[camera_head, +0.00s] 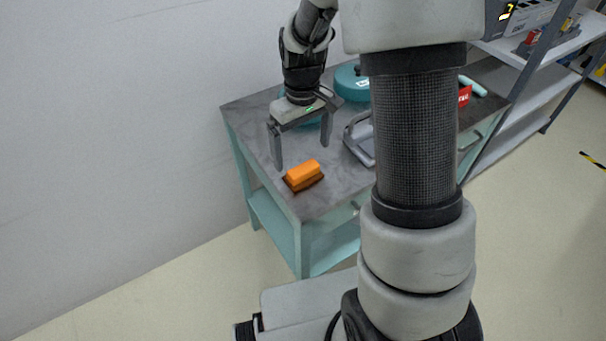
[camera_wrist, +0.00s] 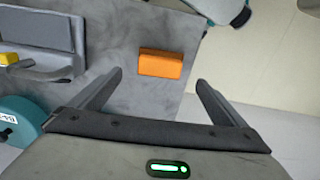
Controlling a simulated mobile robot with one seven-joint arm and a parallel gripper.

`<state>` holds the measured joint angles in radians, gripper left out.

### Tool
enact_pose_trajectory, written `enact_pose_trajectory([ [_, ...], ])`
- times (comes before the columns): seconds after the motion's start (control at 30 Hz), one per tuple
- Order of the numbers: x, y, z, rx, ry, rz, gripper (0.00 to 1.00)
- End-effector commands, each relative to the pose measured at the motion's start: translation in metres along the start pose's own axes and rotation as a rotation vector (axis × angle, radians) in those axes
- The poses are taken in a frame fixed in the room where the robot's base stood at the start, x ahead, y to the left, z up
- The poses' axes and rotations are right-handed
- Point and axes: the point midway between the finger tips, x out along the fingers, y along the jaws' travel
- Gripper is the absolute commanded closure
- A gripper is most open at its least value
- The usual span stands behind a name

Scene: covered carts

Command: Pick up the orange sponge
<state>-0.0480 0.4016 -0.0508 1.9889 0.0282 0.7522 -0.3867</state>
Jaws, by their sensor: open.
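The orange sponge (camera_head: 303,174) lies on the grey top of the teal cart (camera_head: 262,153), near the front corner. In the wrist view the sponge (camera_wrist: 161,63) lies beyond the fingertips, about midway across the gap between them. My gripper (camera_head: 302,158) is open and empty, with its fingers pointing down above the cart top, a little behind the sponge. Its two spread fingers also show in the wrist view (camera_wrist: 158,78). The sponge is in full view and nothing touches it.
A grey metal-framed object (camera_head: 358,140) stands right of my gripper on the cart. A teal round object (camera_head: 352,84) sits at the back, and a red item (camera_head: 464,96) lies at the right. My arm hides part of the cart. A shelf rack (camera_head: 520,80) stands at right.

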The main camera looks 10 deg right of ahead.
Motion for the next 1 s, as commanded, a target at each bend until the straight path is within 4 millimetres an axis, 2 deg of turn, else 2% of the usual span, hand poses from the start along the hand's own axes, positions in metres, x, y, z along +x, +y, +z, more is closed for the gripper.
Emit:
enact_pose_trajectory([
  [0.03, 0.01, 0.0, 0.001, 0.0, -0.003, -0.001, 0.04],
  [0.27, 0.026, 0.0, 0.001, 0.001, -0.001, -0.001, 0.04],
  [0.6, 0.071, 0.0, 0.004, 0.0, -0.002, -0.001, 0.04],
  [0.9, 0.075, 0.001, 0.004, 0.001, 0.001, 0.0, 0.04],
  [1.0, 0.075, 0.001, 0.004, 0.001, 0.001, 0.0, 0.19],
])
